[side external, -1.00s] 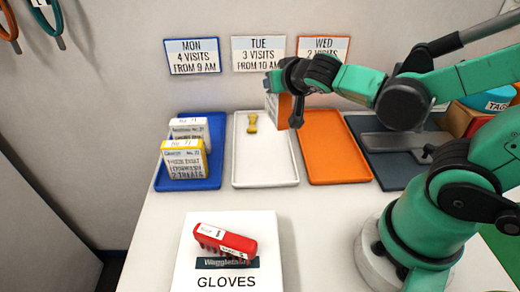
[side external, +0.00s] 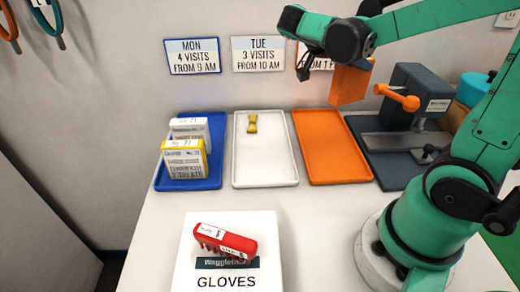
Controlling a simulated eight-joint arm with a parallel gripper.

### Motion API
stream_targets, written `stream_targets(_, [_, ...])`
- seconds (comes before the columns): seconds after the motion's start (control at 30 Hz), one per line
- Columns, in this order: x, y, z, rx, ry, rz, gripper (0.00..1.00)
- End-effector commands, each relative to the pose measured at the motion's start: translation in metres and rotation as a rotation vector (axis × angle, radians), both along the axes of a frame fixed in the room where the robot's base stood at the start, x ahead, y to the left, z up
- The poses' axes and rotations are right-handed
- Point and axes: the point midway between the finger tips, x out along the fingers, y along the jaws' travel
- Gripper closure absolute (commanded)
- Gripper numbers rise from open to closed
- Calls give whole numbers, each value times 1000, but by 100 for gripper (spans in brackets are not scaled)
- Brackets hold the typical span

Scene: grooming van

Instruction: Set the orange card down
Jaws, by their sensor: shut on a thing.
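The orange card (side external: 350,84) is up in the air above the back of the orange tray (side external: 333,150), clear of the tray. My gripper (side external: 350,64) is shut on the card near its top edge; the fingertips are mostly hidden by the wrist and the card. The orange tray is empty. The white tray (side external: 265,165) to its left holds a small yellow bone-shaped piece (side external: 252,122).
Wall signs for MON (side external: 192,56) and TUE (side external: 258,54) hang behind; a third sign is partly hidden. A dark press (side external: 415,95) with an orange handle (side external: 397,97) stands close right. A red comb-like object (side external: 225,241) lies on a GLOVES box (side external: 240,281) in front.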

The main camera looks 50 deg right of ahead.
Motion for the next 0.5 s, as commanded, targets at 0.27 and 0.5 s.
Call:
stream_targets(0.27, [1,0,-58,0,0,2,100])
stream_targets(0.5, [0,0,-88,0,0,2,100])
